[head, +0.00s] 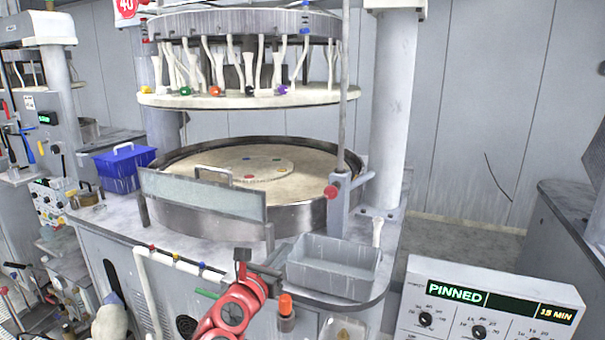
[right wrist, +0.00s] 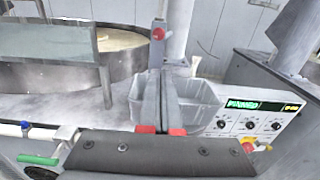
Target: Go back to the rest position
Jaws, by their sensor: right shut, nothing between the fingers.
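My right gripper (head: 243,256) is at the end of a red arm at the lower middle of the head view, in front of the machine table. In the right wrist view the right gripper's fingers (right wrist: 161,28) are together with nothing between them. They overlap the view of the grey bin (right wrist: 200,98); I cannot tell how far apart they are. My left gripper does not show in either view.
The round polishing platen (head: 300,212) has a metal rim and a clear panel (head: 200,195) in front. The grey bin (head: 335,268) sits at the table's front right. A blue bin (head: 122,170) is at left. A control box (head: 490,300) reading PINNED stands at lower right.

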